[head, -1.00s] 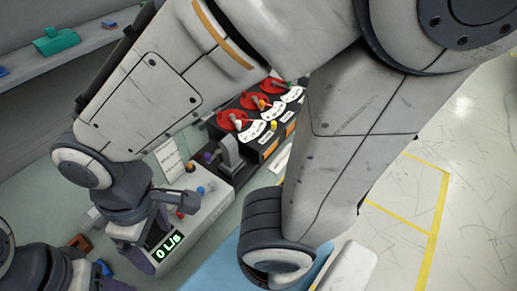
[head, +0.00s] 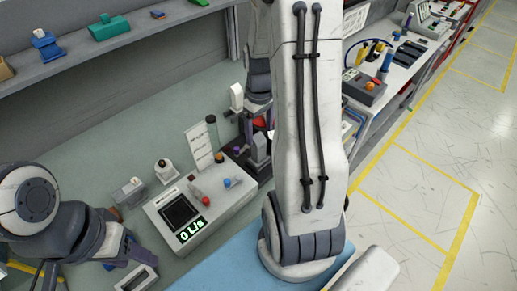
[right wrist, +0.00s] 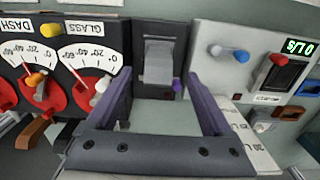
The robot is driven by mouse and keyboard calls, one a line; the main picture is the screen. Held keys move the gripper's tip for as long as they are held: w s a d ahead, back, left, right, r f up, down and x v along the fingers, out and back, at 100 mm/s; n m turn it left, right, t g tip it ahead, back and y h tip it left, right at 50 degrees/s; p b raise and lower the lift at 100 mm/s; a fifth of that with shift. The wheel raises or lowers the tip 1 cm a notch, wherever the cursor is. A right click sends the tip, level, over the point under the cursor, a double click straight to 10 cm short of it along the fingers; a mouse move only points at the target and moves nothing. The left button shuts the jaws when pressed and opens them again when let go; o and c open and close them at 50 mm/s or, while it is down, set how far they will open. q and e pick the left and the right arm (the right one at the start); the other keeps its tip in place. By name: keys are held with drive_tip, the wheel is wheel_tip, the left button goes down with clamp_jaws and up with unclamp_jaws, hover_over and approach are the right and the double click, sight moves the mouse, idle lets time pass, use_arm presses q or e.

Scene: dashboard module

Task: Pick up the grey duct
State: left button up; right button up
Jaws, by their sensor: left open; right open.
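The grey duct (right wrist: 160,60) appears to be the upright grey piece on a dark panel, seen between my right gripper's fingers in the right wrist view. In the head view the grey piece (head: 258,148) shows only partly, beside my own arm. My right gripper (right wrist: 159,78) is open, with its two purple fingers spread either side of the duct's lower part in the picture. Nothing is held; I cannot tell how far the fingers are from it. My left gripper (head: 122,258) is open and empty at the lower left, over the bench.
A console with a green "0 L/s" readout (head: 190,228) stands left of the panel. Red dials (right wrist: 95,95) with white scales are on the other side. A shelf (head: 150,38) runs along the back.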

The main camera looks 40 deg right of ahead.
sight(260, 146)
wheel_tip(260, 146, down, 3)
drive_tip(key=shift+r, duration=0.15)
wheel_tip(260, 146, down, 4)
drive_tip(key=shift+s+r+p, duration=0.1)
drive_tip(key=shift+p, duration=0.95)
drive_tip(key=shift+d+f, duration=0.1)
drive_tip(key=shift+f, duration=0.55)
clamp_jaws()
drive_tip(key=shift+r, duration=0.15)
